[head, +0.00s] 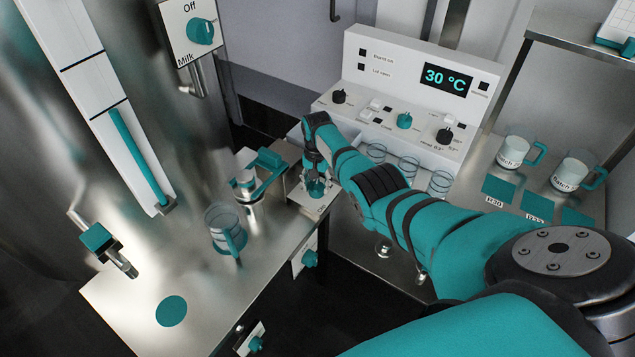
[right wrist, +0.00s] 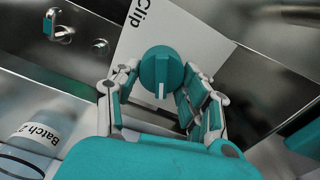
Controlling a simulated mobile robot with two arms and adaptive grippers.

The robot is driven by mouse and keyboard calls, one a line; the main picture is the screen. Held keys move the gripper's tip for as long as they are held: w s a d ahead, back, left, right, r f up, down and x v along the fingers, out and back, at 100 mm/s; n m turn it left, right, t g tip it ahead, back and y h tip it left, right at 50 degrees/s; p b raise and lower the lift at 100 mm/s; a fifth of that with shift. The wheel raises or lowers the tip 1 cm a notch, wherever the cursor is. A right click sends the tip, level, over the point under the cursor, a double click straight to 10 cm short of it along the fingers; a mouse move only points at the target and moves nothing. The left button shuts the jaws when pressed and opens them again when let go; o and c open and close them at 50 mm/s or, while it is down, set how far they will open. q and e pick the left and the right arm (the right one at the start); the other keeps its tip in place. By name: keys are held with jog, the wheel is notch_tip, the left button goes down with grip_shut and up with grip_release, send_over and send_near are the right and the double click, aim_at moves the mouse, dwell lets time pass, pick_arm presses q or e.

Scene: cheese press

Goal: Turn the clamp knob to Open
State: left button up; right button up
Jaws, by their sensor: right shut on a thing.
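The teal round knob (right wrist: 161,68) sits on a white plate (right wrist: 205,28) in the right wrist view. The plate's visible lettering reads "Clip", turned on its side. A white pointer mark on the knob faces the bottom of that picture. In the head view the knob (head: 316,188) is small, on a white plate at the steel table's right corner. My right gripper (right wrist: 158,98) is shut on the knob, with fingers on both its sides; it also shows in the head view (head: 315,172). My left gripper is not in view.
A teal-handled fitting (head: 268,160) and a clear cup (head: 226,228) stand left of the knob on the steel table (head: 215,300). The control panel (head: 400,85) reads 30 °C. Glass jars (head: 408,168) and mugs (head: 512,152) stand on the right bench.

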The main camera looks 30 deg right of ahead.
aim_at(315, 183)
jog(key=n, duration=0.6)
jog(key=shift+w+a, duration=0.1)
jog(key=n, duration=0.6)
jog(key=shift+a+n, duration=0.1)
jog(key=shift+n, duration=0.3)
jog(key=o, duration=1.2)
jog(key=shift+r, duration=0.1)
notch_tip(315, 183, up, 12)
jog(key=shift+f, duration=0.1)
